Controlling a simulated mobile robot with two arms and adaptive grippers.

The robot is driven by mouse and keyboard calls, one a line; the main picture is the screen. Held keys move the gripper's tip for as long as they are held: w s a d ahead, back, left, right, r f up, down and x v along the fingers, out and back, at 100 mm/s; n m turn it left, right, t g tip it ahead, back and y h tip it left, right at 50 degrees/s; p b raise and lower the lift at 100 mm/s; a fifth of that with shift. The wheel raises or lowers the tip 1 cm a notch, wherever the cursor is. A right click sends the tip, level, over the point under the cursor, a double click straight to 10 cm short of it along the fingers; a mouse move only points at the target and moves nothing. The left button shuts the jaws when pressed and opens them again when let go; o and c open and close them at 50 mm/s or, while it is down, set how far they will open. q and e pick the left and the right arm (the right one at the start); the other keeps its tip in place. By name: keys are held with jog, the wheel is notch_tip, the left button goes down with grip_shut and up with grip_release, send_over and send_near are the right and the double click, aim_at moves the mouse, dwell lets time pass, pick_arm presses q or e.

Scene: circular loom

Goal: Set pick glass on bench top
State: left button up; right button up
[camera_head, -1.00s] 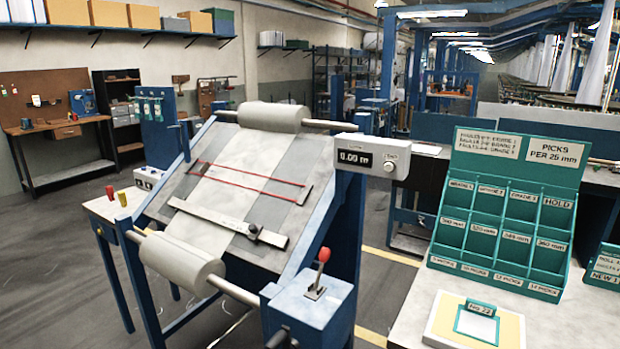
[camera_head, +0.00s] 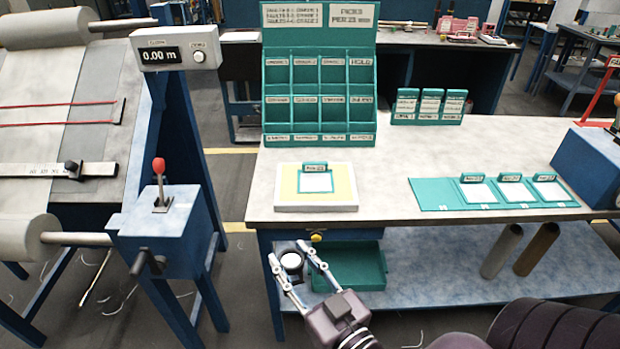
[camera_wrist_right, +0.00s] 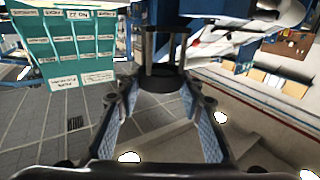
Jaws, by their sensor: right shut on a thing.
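The pick glass (camera_head: 291,262) is a small dark piece with a round, pale lens. It is between the fingertips of my right gripper (camera_head: 288,251), which is shut on it. In the right wrist view the pick glass (camera_wrist_right: 161,78) shows as a dark ring with upright posts between the finger ends. In the head view the gripper and glass appear in front of the bench, over its drawer area and below the front edge of the bench top (camera_head: 390,165). My left gripper is not in view.
On the bench top stand a green sorting rack (camera_head: 318,95), a yellow-bordered board (camera_head: 285,190) and a green mat (camera_head: 440,195) with cards. Bare surface lies between board and mat. An open green drawer (camera_head: 365,265) is below. The inspection frame's blue control box (camera_head: 170,225) is left.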

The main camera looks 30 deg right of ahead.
jog(key=w+d+r+m+h, duration=0.15)
jog(key=w+d+r, duration=0.25)
jog(key=w+d, duration=0.55)
jog(key=w+d+r+m+h, duration=0.15)
jog(key=w+d+r, duration=0.4)
jog(key=w, duration=0.65)
jog(key=w+d+r+h, duration=0.3)
jog(key=w+d+r, duration=0.1)
jog(key=d+r, duration=0.3)
jog(key=shift+w+d+m+g+p, duration=0.3)
jog(key=shift+w+m+g+p, duration=0.05)
jog(key=shift+m+g+p, duration=0.05)
notch_tip(320, 180, down, 18)
jog(key=shift+f+p, duration=0.25)
jog(key=shift+p, duration=0.45)
jog(key=shift+f, duration=0.5)
